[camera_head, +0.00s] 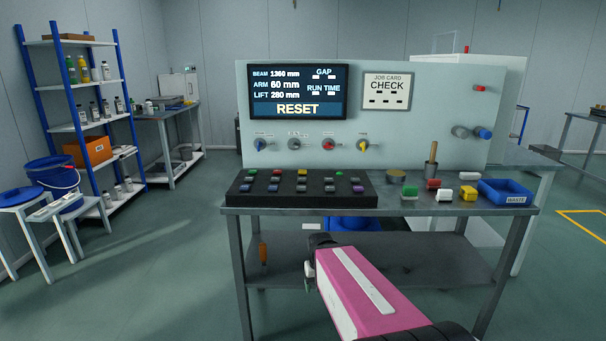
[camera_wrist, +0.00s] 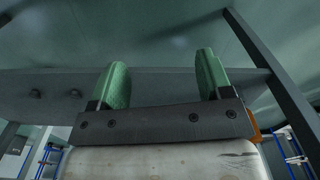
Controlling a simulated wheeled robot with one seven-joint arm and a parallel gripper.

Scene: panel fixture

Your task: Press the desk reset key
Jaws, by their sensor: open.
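The desk key block (camera_head: 300,203) is a black box on the front left of the bench top, with two rows of coloured keys. Key labels are too small to read, so I cannot tell which one is the reset key. The screen (camera_head: 298,92) on the panel reads RESET, with beam, arm and lift figures. My gripper (camera_wrist: 163,68) shows in the wrist view, its two green fingers wide apart with nothing between them. In the head view my pink arm reaches in low, in front of the bench and below its top; the fingers cannot be made out there.
The bench top (camera_head: 400,208) edge and bench legs stand close to my arm. A lower shelf (camera_head: 400,258) is beneath. Coloured blocks, a round tin (camera_head: 396,176) and a blue waste tray (camera_head: 506,192) fill the right side. Knobs (camera_head: 328,145) line the upright panel.

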